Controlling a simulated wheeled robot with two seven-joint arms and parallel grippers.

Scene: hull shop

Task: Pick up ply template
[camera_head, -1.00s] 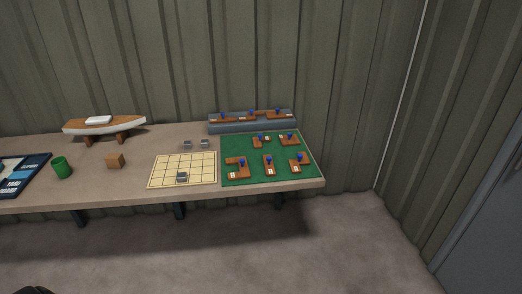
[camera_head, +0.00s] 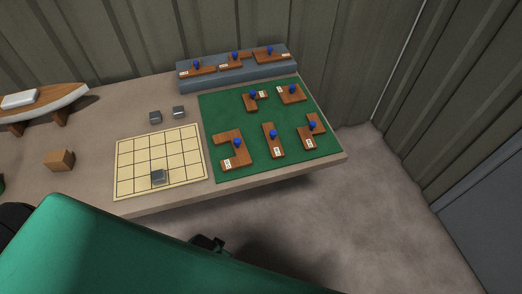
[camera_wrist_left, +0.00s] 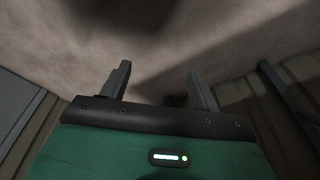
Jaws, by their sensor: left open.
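Several brown wooden ply templates with blue knobs and white labels lie apart on a green mat (camera_head: 222,115). They include a C-shaped template (camera_head: 243,158), a straight one (camera_head: 268,132) and a stepped one (camera_head: 305,135) in the front row. Two more templates, one at left (camera_head: 249,104) and one at right (camera_head: 297,98), lie behind. My left gripper (camera_wrist_left: 158,72) is open and empty in the left wrist view, with only floor beyond its fingers. In the head view my green left arm reaches in below the table's front edge. My right gripper is not in view.
A grey stepped rack (camera_head: 240,75) behind the mat holds 3 more wooden pieces. A yellow gridded board (camera_head: 135,160) carries a grey block (camera_head: 158,177); two grey blocks sit behind it. A wooden cube (camera_head: 59,160) and a model boat (camera_head: 45,100) stand left.

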